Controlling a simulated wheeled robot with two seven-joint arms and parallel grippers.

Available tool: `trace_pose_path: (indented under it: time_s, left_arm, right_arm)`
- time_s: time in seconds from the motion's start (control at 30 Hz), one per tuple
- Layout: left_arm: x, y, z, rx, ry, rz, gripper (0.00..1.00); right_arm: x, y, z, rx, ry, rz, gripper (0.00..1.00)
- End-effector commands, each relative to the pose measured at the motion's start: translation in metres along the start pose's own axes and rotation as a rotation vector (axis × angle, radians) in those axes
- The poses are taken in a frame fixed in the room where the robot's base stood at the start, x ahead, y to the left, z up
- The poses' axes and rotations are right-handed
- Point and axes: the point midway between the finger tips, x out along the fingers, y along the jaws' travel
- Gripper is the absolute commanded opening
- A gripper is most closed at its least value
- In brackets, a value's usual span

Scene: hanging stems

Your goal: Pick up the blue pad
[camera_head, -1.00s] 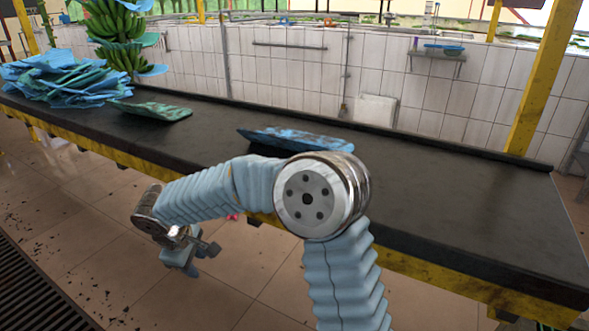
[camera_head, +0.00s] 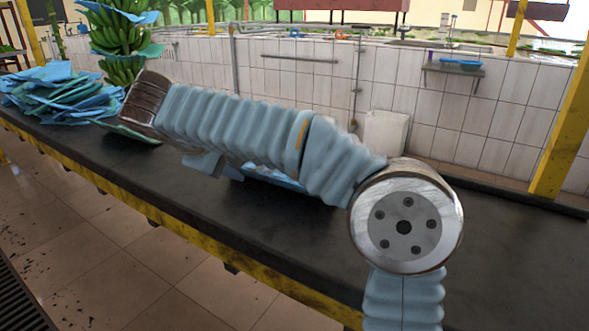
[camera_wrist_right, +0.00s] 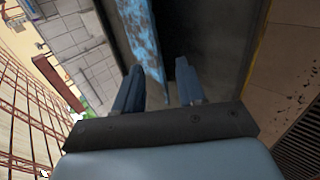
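The blue pad (camera_head: 272,178) lies on the dark table, and my right arm hides most of it in the head view. In the right wrist view the blue pad (camera_wrist_right: 143,38) is a mottled blue strip running up to the top edge, ahead of the fingers. My right gripper (camera_wrist_right: 158,68) is open with nothing between its fingers, and the pad's near end lies by the left finger. In the head view only a small part of the right gripper (camera_head: 204,163) shows below the forearm, over the table. My left gripper is not in view.
A pile of blue pads (camera_head: 62,92) lies at the table's left end, beside a hanging banana stem (camera_head: 118,38). A greenish pad (camera_head: 138,134) lies nearer, partly hidden by my arm. The dark table (camera_head: 285,235) has bare room in front. A tiled wall stands behind.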

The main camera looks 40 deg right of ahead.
Motion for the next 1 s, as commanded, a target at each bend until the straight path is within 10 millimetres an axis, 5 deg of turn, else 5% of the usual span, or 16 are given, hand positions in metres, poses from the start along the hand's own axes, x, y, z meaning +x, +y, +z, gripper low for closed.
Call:
trace_pose_path:
  time_s: [0.4,1.0]
  left_arm:
    - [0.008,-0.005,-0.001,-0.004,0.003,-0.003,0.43]
    - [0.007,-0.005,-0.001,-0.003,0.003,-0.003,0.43]
  right_arm:
    - [0.073,0.000,-0.001,0.000,-0.003,0.000,0.39]
    - [0.138,0.005,-0.009,-0.001,0.000,-0.001,0.39]
